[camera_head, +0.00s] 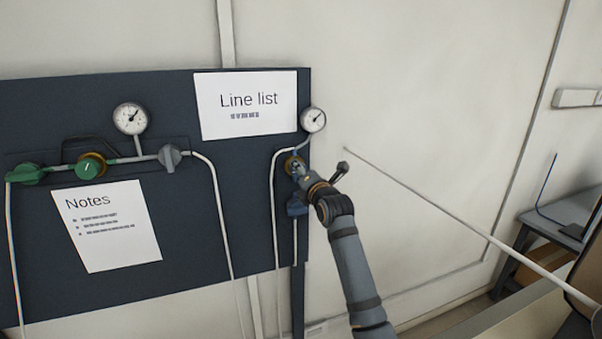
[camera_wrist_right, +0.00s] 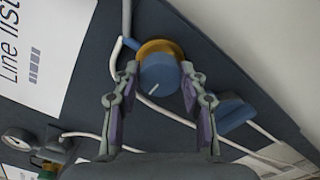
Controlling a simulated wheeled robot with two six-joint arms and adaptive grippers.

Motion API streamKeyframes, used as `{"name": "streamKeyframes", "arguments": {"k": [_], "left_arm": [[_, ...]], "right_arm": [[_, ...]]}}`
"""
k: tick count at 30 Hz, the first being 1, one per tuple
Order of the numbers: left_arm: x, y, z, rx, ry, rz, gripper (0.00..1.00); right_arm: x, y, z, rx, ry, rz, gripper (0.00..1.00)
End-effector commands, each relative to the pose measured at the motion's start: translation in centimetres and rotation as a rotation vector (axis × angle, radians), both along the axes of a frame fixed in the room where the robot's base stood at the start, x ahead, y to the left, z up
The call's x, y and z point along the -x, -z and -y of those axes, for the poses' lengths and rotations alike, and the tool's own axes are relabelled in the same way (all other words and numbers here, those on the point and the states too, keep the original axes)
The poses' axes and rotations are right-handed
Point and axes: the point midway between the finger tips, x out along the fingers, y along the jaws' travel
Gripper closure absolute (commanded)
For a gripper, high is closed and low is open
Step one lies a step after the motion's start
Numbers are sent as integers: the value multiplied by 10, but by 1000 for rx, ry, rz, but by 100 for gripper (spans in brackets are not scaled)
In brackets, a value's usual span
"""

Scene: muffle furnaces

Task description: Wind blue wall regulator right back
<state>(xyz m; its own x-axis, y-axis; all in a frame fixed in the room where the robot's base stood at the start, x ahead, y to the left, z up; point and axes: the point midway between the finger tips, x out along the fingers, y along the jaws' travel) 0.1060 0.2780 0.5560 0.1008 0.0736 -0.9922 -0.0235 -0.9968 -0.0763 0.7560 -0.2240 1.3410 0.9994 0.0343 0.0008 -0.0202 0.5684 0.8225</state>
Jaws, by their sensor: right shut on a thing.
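The blue wall regulator knob (camera_wrist_right: 160,76), with a pale pointer line and a brass collar (camera_wrist_right: 158,48), is on the right edge of the dark wall panel (camera_head: 180,100). My right gripper (camera_wrist_right: 160,84) is shut on this knob, one finger on each side. In the head view my right gripper (camera_head: 300,174) covers most of the knob; the brass collar (camera_head: 291,163) shows beside it. A round gauge (camera_head: 313,119) sits just above the regulator. A blue valve handle (camera_head: 297,204) is just below it and also shows in the right wrist view (camera_wrist_right: 236,113). My left gripper is not in view.
On the panel's left are a green regulator knob (camera_head: 90,166), a green valve (camera_head: 27,173), a grey valve (camera_head: 169,157) and a gauge (camera_head: 131,118). White tubes (camera_head: 274,240) hang near the gripper. A grey-blue table (camera_head: 555,226) stands right; the wall between is mostly bare.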

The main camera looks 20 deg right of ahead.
Motion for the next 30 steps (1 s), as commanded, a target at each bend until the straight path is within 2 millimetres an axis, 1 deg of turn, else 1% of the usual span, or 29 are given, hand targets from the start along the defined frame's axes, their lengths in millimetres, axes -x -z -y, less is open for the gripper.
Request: {"name": "streamKeyframes", "arguments": {"k": [4, 5, 9, 17, 20, 23, 30], "left_arm": [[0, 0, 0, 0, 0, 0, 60], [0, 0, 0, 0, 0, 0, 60], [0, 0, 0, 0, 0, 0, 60], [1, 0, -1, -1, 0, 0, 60], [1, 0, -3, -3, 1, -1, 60], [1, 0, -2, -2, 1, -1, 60], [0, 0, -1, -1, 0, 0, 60]], "right_arm": [[0, 2, 0, 1, 0, -4, 89], [0, 2, 0, 1, 0, -4, 54], [0, 2, 0, 0, 0, -4, 35], [0, 1, 0, 0, 0, -1, 35], [4, 1, 0, 0, 1, -1, 35], [18, 1, 1, 1, 1, 0, 35], [77, 2, 3, 1, 1, -2, 35]]}}
